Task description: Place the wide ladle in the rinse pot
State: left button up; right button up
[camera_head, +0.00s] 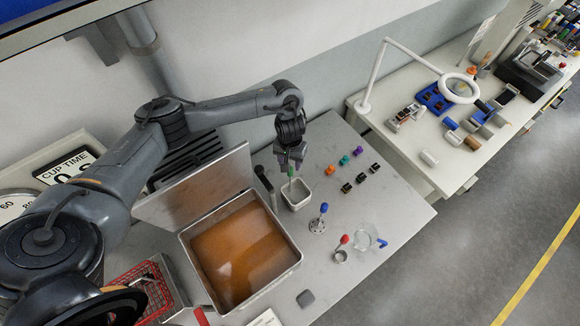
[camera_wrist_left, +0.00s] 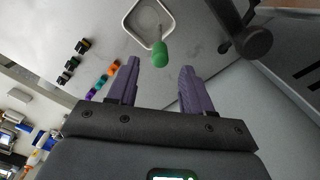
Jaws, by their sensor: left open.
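A white square pot (camera_head: 296,196), apparently the rinse pot, stands on the bench right of the open tank. A green-handled tool (camera_head: 291,172) leans in it, handle up; it may be the wide ladle, but its head is hard to make out. My left gripper (camera_head: 290,163) is open just above the green handle. In the left wrist view the open fingers (camera_wrist_left: 158,78) are on either side of the line of the green handle (camera_wrist_left: 160,55), not closed on it; the white pot (camera_wrist_left: 134,31) lies beyond. My right gripper is not in view.
A metal tank of brown liquid (camera_head: 297,261) stands on the left. Several small coloured connectors (camera_head: 345,160) sit behind right.

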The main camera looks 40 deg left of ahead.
pick_arm(q)
notch_tip(320, 180, up, 6)
jog(key=p, duration=0.2)
jog(key=shift+r+p, duration=0.25)
jog(key=shift+p, duration=0.05)
jog(key=shift+s, duration=0.1)
